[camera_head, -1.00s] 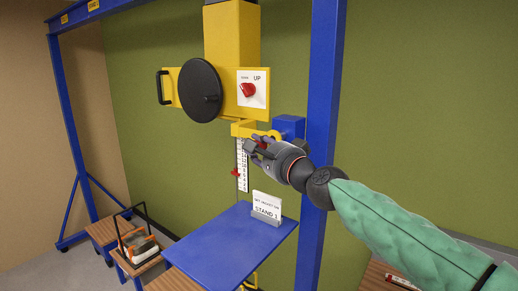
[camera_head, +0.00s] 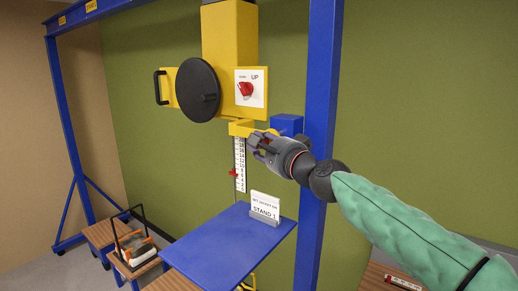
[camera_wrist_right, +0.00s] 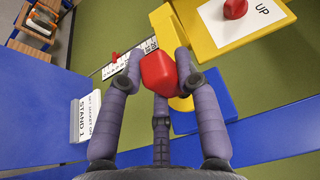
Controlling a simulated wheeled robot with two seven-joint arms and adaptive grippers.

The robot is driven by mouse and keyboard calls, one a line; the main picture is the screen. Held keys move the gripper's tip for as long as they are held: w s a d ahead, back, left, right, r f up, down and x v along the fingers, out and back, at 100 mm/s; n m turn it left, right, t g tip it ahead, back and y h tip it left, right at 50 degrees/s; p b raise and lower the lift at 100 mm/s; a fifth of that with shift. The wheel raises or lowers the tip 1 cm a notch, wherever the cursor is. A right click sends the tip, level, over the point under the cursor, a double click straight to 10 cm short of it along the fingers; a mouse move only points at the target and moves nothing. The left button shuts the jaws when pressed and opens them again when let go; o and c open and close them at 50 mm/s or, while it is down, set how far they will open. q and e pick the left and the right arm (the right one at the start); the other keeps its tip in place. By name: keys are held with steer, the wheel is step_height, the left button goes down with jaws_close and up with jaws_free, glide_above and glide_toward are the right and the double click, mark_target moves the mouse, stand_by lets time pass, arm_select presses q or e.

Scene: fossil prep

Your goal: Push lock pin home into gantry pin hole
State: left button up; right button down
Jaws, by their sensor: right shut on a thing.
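My right gripper (camera_head: 262,145) is shut on a red knob-like head (camera_wrist_right: 158,73), which I take to be the lock pin. The head sits between the fingertips in the wrist view; the pin's shaft is hidden. The gantry has a yellow bracket (camera_head: 241,127) just behind the gripper and a blue block (camera_head: 287,124) on its blue post (camera_head: 318,130). In the wrist view the yellow part (camera_wrist_right: 181,103) and the blue block (camera_wrist_right: 207,108) lie right behind the red head. I cannot see the pin hole or how deep the pin sits. My left gripper is not in view.
A yellow hoist housing (camera_head: 229,45) with a black handwheel (camera_head: 198,90) and red selector knob (camera_head: 245,88) is above. A vertical scale (camera_head: 239,160) hangs below the bracket. A blue table (camera_head: 215,255) holds a STAND 1 card (camera_head: 265,205). Air around the arm is free at right.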

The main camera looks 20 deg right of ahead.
steer(key=shift+w+d, duration=0.3)
steer(key=shift+d, duration=0.1)
steer(key=shift+b, duration=0.35)
steer(key=shift+d+r, duration=0.1)
steer(key=shift+r, duration=0.05)
steer(key=c, duration=0.9)
jaws_free()
steer(key=shift+o, duration=0.4)
steer(key=shift+w, duration=0.1)
steer(key=shift+d, duration=0.1)
steer(key=v, duration=1.2)
